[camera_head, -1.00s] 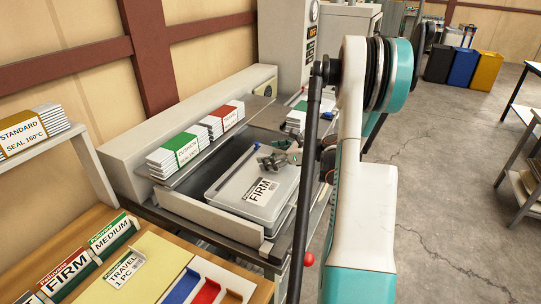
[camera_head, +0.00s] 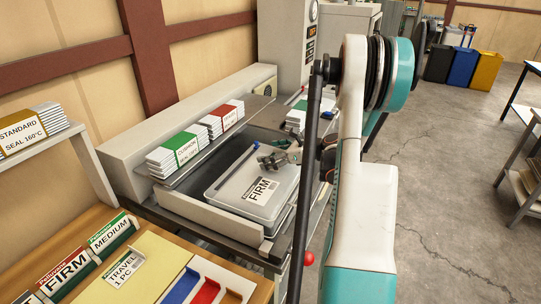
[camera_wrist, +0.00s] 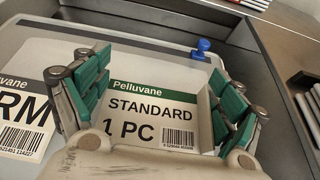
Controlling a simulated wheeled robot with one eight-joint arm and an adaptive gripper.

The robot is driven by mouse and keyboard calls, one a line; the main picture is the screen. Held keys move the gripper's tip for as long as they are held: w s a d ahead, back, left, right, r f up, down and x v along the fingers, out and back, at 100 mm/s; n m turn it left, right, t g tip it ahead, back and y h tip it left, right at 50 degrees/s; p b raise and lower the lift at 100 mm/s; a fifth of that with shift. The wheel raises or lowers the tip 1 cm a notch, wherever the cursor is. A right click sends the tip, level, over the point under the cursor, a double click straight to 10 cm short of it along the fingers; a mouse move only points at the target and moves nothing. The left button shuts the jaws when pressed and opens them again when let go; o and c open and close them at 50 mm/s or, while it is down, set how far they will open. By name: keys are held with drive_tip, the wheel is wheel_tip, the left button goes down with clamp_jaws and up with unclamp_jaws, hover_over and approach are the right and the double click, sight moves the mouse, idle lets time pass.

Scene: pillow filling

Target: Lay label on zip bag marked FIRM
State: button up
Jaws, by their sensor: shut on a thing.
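The zip bag marked FIRM (camera_head: 236,183) lies flat in the grey tray in the head view, its blue slider along the upper left edge. Part of its FIRM print shows at the left of the wrist view (camera_wrist: 20,118). My gripper (camera_head: 279,157) is over the bag's far right part. In the wrist view its green-padded fingers (camera_wrist: 160,92) are on either side of a label (camera_wrist: 150,118) reading STANDARD 1 PC with a green Pelluvane strip, and they are shut on it. I cannot tell whether the label touches the bag. The label is not readable in the head view.
Stacks of green-banded (camera_head: 178,152) and red-banded packets (camera_head: 222,120) stand on the ledge beside the tray. The front table holds FIRM (camera_head: 68,268) and MEDIUM (camera_head: 112,231) cards, a TRAVEL label (camera_head: 123,271) and blue and red slots. The tray's front wall (camera_head: 215,222) is raised.

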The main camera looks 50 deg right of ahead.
drive_tip(key=shift+f+b, duration=0.3)
drive_tip(key=shift+f, duration=0.05)
drive_tip(key=o, duration=0.5)
idle(0.3)
drive_tip(key=shift+r+p, duration=2)
drive_tip(key=shift+r, duration=1.55)
